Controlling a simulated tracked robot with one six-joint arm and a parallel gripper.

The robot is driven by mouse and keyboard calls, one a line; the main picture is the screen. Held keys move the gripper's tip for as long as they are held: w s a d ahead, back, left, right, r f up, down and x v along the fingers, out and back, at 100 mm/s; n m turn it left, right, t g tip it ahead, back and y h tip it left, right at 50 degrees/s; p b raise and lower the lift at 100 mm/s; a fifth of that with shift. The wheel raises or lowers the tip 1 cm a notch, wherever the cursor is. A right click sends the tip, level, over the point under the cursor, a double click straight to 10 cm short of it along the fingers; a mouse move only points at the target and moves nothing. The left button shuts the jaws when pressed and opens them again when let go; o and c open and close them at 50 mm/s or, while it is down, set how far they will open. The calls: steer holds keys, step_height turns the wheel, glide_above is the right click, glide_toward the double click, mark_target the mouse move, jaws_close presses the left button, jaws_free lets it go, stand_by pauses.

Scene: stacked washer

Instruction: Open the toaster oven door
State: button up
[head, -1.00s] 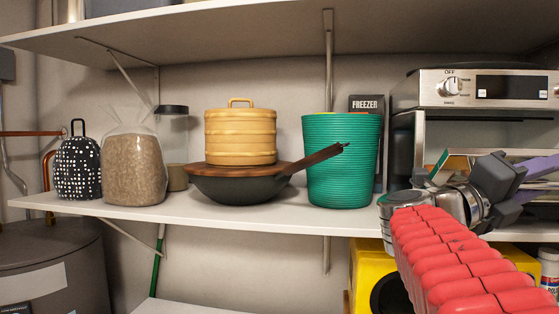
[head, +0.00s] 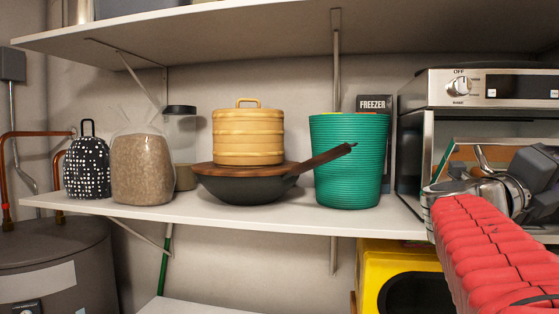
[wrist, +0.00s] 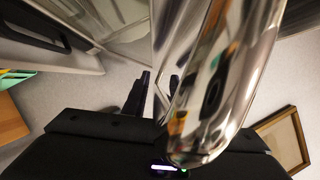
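The toaster oven (head: 415,160) stands on the shelf at the right of the head view, cut off by the frame edge. It has a silver control panel with a knob marked OFF. Its front below the panel is partly covered by my arm, and I cannot tell whether the door is shut or ajar. My gripper (wrist: 155,88) shows in the wrist view with two dark fingers, a narrow gap apart. A large shiny chrome bar, probably the door handle (wrist: 215,85), passes very close to the camera and hides part of one finger. I cannot tell whether they touch.
A green ribbed bin (head: 348,165) stands left of the oven, with a FREEZER box (head: 376,103) behind it. A wok (head: 245,188) with a yellow steamer (head: 248,135) is further left. A yellow object (head: 395,265) sits below the shelf.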

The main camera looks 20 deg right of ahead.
jaws_close()
stand_by(0.3)
steer(key=shift+a, duration=0.25)
steer(key=shift+d, duration=0.1)
steer(key=shift+f, duration=0.1)
